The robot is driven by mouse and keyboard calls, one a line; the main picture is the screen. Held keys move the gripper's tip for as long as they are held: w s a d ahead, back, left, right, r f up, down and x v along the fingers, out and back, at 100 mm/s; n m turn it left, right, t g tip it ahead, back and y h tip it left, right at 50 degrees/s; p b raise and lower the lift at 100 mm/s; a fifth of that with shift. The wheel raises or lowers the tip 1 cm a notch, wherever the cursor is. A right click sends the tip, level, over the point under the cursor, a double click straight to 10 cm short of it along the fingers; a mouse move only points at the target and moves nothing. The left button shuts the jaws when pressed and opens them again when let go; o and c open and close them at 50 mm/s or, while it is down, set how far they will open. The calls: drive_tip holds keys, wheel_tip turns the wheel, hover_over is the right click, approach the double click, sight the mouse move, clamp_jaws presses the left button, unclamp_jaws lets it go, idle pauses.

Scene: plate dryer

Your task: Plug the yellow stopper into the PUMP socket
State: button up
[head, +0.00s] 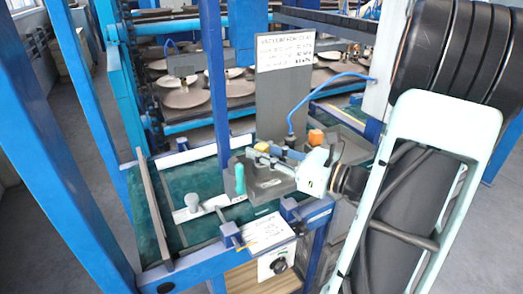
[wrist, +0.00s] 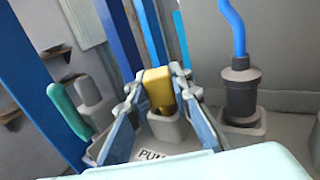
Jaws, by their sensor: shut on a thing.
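The yellow stopper (wrist: 158,88) is upright between the two blue fingers of my gripper (wrist: 160,92) in the wrist view. My gripper is shut on it. Its lower end meets the top of a grey square socket (wrist: 165,127); I cannot tell how deep it sits. A white label reading "PUM" (wrist: 150,155) lies just in front of this socket, its end cut off by my arm. In the head view the yellow stopper (head: 262,146) shows small behind my gripper (head: 272,158), over the grey block at the bench's middle.
A dark plug with a blue hose (wrist: 241,88) stands in a base to the right. A teal handle (wrist: 70,110) and a grey knob (wrist: 88,90) are at the left. An orange block (head: 316,137) sits behind my gripper. A grey panel with a sign (head: 284,50) rises behind.

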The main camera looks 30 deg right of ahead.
drive_tip(key=shift+f, duration=0.25)
idle(0.3)
drive_tip(key=o, duration=1.1)
drive_tip(key=v, duration=1.2)
